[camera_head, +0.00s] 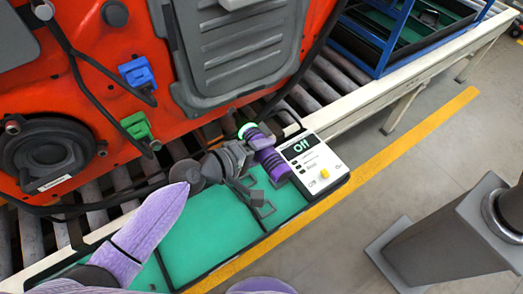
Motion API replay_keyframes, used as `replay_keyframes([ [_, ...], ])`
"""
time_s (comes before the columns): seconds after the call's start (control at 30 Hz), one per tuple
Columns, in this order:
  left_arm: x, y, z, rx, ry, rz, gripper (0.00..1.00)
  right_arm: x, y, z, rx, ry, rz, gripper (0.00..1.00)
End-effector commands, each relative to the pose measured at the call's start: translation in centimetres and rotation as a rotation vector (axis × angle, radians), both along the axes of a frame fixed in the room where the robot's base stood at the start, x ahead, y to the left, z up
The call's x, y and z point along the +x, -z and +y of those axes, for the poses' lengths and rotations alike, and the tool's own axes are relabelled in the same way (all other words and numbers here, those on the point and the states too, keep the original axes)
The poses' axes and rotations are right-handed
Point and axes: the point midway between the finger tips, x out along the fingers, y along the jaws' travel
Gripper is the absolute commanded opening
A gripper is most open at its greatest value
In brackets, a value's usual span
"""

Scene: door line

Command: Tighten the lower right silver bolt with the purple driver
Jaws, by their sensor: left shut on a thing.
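The purple driver (271,160) has a ribbed purple body and a lit green ring (247,131) at its upper end. My left gripper (236,158) is shut on it beside the control box, over the far end of the green tray. The fingers hide part of the driver, and its tip cannot be made out. My right gripper is out of view.
A white control box (312,165) with a green-lit display and yellow button stands right of the driver. The green tray (210,240) is bare in front. Blue and green connectors (137,73) with black cables sit on the door. Rollers (335,75) lie behind it.

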Motion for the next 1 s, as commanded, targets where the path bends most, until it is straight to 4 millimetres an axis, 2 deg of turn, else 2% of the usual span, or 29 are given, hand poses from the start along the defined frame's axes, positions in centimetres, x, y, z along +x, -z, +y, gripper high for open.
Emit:
replay_keyframes([
  [0.53,0.2,-0.3,0.1,0.000,-0.008,-0.008,0.00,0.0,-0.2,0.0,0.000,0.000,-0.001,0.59],
  [1.0,-3.9,-0.4,-2.8,-0.001,-0.003,-0.004,0.00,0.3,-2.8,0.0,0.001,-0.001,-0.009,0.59],
])
